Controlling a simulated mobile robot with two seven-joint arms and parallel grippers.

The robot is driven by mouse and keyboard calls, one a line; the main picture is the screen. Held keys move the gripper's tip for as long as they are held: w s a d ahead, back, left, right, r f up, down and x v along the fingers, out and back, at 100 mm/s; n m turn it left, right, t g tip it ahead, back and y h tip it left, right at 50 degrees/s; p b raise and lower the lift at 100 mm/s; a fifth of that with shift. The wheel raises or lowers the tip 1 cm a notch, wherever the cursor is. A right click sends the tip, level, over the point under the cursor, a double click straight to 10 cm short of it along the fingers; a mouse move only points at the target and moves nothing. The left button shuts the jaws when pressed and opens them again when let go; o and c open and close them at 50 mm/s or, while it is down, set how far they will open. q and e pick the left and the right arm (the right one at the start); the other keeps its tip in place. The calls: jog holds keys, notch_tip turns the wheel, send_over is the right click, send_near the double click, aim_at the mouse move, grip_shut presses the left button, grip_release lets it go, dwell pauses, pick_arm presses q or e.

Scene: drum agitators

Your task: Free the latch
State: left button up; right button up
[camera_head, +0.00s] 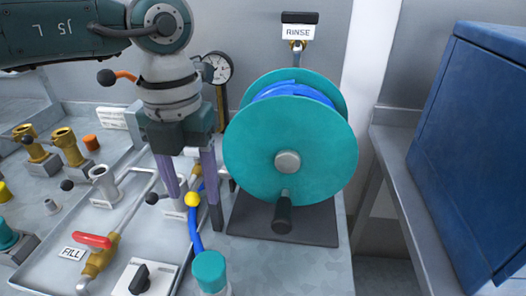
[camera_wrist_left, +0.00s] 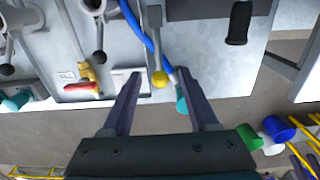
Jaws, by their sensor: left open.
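A yellow ball knob (camera_head: 192,199) shows between the fingers of my left gripper (camera_head: 195,215), beside the reel. There my left gripper (camera_wrist_left: 159,74) is open, with one finger on each side of the knob and visible gaps. The fingers point down in the head view. The base of the bar is hidden behind the gripper in the head view. My right gripper is not in view.
A teal reel (camera_head: 315,150) with blue hose and a black crank handle (camera_head: 283,213) stands close right of the gripper. A blue hose (camera_head: 195,235) runs to a teal cap (camera_head: 209,270). Valves and a red FILL lever (camera_head: 92,241) lie left. A blue cabinet (camera_head: 475,150) stands far right.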

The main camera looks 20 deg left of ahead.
pick_arm(q)
notch_tip(320, 180, up, 9)
jog(key=p, duration=0.7)
jog(key=shift+p, duration=0.3)
